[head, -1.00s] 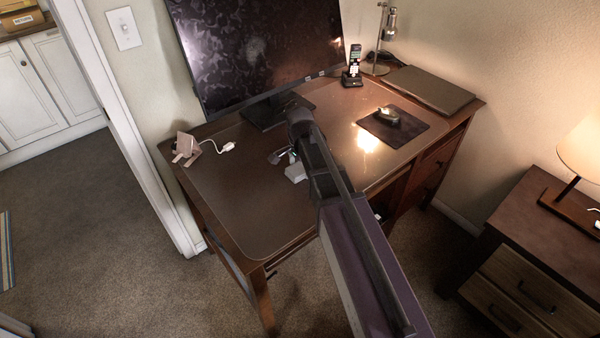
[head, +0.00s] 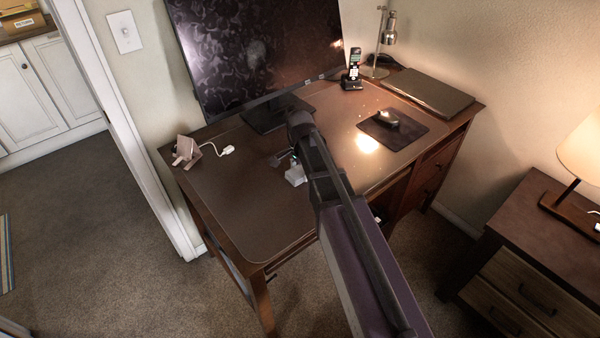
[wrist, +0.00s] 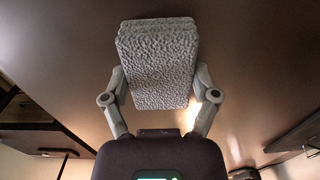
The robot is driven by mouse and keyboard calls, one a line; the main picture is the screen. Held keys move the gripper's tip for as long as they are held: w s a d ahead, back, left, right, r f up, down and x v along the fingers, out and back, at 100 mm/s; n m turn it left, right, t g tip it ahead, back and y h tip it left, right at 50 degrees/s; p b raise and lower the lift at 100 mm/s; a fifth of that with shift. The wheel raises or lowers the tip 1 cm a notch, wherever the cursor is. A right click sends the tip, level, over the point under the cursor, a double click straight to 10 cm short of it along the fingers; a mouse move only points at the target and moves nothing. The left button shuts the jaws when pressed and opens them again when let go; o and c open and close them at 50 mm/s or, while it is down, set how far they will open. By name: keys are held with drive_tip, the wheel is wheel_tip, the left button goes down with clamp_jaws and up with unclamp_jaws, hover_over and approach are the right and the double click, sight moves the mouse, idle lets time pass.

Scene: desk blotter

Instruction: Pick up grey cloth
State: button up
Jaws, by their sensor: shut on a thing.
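The grey cloth (wrist: 157,62) is a folded, rough-textured block between the two fingers of my gripper (wrist: 156,88) in the wrist view. The fingers press on its left and right sides, so my gripper is shut on it. In the head view the cloth (head: 295,176) is a small pale patch low over the desk blotter (head: 240,215), partly hidden by my arm. My gripper (head: 287,167) shows beside it, also mostly hidden. I cannot tell whether the cloth touches the blotter.
A monitor (head: 255,50) stands behind my gripper. A small wooden stand (head: 186,151) and a white cable plug (head: 228,149) lie left. A mouse (head: 387,118) on its pad, a phone (head: 352,70), a lamp (head: 389,35) and a closed laptop (head: 430,92) are right. The front-left blotter is clear.

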sight(300, 170)
drive_tip(key=shift+r, duration=0.1)
wheel_tip(300, 170, up, 4)
drive_tip(key=p, duration=0.3)
drive_tip(key=shift+f+p, duration=0.25)
drive_tip(key=shift+p, duration=0.1)
drive_tip(key=s, duration=0.5)
drive_tip(key=s+d+p, duration=0.1)
drive_tip(key=s, duration=0.4)
drive_tip(key=s+d+r, duration=0.1)
drive_tip(key=s, duration=0.4)
drive_tip(key=shift+s+d+r, duration=0.1)
drive_tip(key=shift+s+d, duration=0.1)
drive_tip(key=shift+s, duration=0.2)
